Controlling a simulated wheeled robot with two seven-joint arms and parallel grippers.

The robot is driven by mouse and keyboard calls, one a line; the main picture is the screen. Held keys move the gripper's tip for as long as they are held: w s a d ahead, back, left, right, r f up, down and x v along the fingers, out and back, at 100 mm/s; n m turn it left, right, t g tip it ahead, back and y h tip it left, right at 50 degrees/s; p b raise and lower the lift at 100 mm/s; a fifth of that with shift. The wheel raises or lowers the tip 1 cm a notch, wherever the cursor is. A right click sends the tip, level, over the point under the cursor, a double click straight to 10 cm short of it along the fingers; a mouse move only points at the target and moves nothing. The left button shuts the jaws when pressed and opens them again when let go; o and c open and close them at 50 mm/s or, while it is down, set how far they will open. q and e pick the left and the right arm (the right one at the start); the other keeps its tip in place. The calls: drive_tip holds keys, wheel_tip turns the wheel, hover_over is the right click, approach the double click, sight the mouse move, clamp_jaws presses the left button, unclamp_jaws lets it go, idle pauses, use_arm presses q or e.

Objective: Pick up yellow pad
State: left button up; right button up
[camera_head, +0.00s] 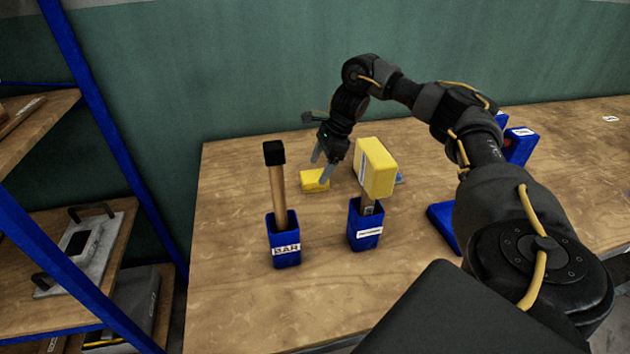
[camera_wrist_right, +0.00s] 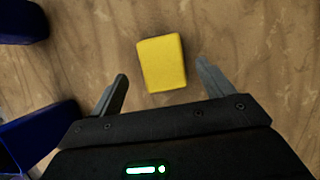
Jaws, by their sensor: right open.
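The yellow pad (camera_head: 314,180) lies flat on the wooden table, behind the two blue holders in the head view. In the right wrist view the yellow pad (camera_wrist_right: 162,63) lies ahead of the fingertips, roughly between their lines. My right gripper (camera_head: 322,167) is open and empty, its fingers pointing down close to the pad. In the right wrist view the two fingers of this gripper (camera_wrist_right: 160,78) stand wide apart, and the pad is not held. My left gripper is not in view.
A blue holder labelled BAR (camera_head: 285,243) holds a black-topped wooden handle (camera_head: 276,180). A blue shelf rack (camera_head: 95,130) stands at left. The table is clear left of the pad.

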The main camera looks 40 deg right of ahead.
sight(315, 175)
drive_tip(key=x, duration=0.4)
drive_tip(key=shift+w+f+p, duration=0.2)
drive_tip(key=shift+p, duration=0.1)
drive_tip(key=shift+c, duration=0.3)
drive_tip(key=shift+d, duration=0.1)
drive_tip(key=c, duration=1)
